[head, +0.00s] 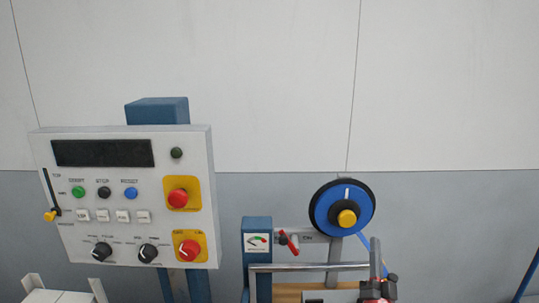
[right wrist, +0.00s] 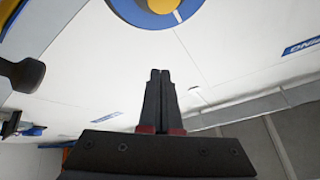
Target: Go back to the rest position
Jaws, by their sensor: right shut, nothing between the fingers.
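My right gripper (head: 376,245) shows at the bottom of the head view, right of centre, with its dark fingers pointing up. It is below the blue handwheel (head: 325,212) and looks apart from it. In the right wrist view my right gripper (right wrist: 160,72) has its two fingers together, with nothing between them. The blue disc with a yellow hub (right wrist: 158,14) lies beyond the fingertips at the top of that view. My left gripper is not in view.
A blue gauge box (head: 257,225), a red-handled valve (head: 288,242) and a metal rail (head: 300,267) stand near my right gripper. The upper wall is bare.

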